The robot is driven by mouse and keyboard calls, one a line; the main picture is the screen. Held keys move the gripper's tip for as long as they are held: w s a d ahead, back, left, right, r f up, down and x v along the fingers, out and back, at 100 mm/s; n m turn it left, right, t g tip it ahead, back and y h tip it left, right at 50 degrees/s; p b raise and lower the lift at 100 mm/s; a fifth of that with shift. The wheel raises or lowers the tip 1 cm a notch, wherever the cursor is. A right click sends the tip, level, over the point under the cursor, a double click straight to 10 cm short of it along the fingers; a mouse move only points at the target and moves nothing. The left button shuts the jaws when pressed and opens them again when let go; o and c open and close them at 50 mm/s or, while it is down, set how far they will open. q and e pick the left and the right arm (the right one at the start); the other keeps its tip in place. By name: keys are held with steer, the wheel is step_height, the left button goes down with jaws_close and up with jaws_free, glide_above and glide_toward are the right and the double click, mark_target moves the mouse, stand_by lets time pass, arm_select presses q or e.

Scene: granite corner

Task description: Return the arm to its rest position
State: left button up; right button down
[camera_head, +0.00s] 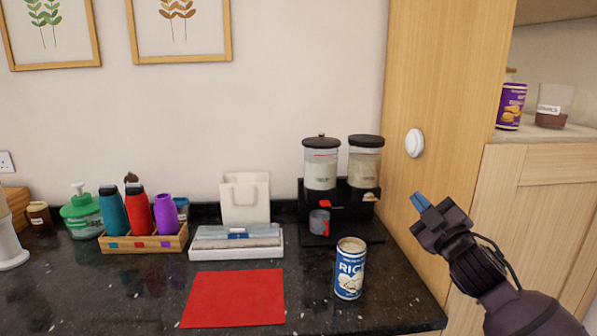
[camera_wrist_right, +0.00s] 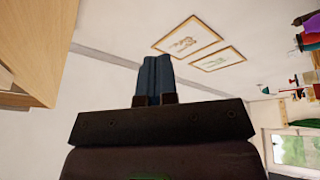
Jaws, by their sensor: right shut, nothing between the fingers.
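My right gripper (camera_head: 420,202) is at the right of the head view, raised in front of the wooden cabinet side. Its blue fingers are shut together with nothing between them. In the right wrist view the shut fingers (camera_wrist_right: 154,80) point toward the wall. My left gripper is in neither view.
A blue rice can (camera_head: 350,268) stands upright on the dark counter (camera_head: 130,290), left of my right gripper. A black dispenser (camera_head: 340,190) stands behind it. A red mat (camera_head: 234,297) lies in front of a white tray (camera_head: 237,253). A wooden cabinet (camera_head: 440,70) borders the counter's right.

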steer(key=s+f+m+g+h, duration=0.1)
steer(key=s+f+m, duration=0.15)
steer(key=f, duration=0.45)
steer(key=s+f+m+g+h, duration=0.1)
steer(key=s+f+m+h, duration=0.15)
steer(key=f, duration=0.45)
steer(key=s+d+f+m+g+h, duration=0.3)
steer(key=s+f+m+g, duration=0.4)
steer(key=s+f, duration=2.1)
steer(key=shift+s, duration=0.1)
